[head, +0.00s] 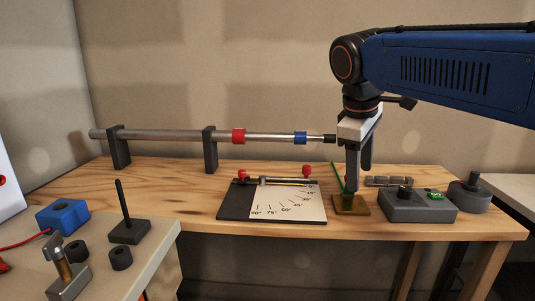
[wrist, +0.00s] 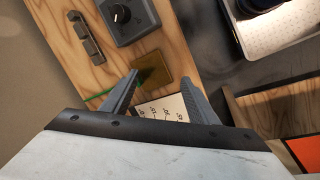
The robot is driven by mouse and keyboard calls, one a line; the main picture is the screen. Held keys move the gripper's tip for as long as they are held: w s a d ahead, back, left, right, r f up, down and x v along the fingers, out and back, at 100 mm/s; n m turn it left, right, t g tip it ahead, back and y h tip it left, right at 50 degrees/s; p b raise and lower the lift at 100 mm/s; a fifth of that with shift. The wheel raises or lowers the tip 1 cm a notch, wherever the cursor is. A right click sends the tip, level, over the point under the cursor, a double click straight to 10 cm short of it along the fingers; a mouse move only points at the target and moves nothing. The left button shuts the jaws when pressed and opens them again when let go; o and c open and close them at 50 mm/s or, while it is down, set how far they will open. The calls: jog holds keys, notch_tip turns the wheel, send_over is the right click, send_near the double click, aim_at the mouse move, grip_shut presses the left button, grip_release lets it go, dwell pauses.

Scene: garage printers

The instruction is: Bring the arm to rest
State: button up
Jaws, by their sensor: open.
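My gripper (head: 359,165) hangs from my blue arm, pointing down over the right part of the wooden workbench. In the wrist view my gripper (wrist: 158,84) has its two dark fingers spread apart with nothing between them. A small brass-coloured plate (head: 350,205) lies on the bench just below the fingers. It also shows in the wrist view (wrist: 152,70) beyond the fingertips. The head view does not show clearly how far the fingertips are from the plate.
A grey control box (head: 418,208) and a round grey piece (head: 468,198) stand right of my gripper. A white angle-marked board (head: 288,204) lies to the left. A metal rod (head: 170,135) with red and blue bands runs behind on dark supports. A thin green stick (head: 338,176) is close by.

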jog(key=s+d+f+m+t+y, duration=0.1)
jog(key=s+d+f+m, duration=0.3)
jog(key=s+f, duration=0.5)
jog(key=s+d+f+m+t+y, duration=0.1)
jog(key=s+d+f+m, duration=0.2)
jog(key=f, duration=1.1)
jog(key=s+m, duration=0.3)
jog(key=s, duration=0.3)
jog(key=shift+s+d+f, duration=0.15)
jog(key=shift+s+d, duration=0.2)
jog(key=shift+d, duration=0.05)
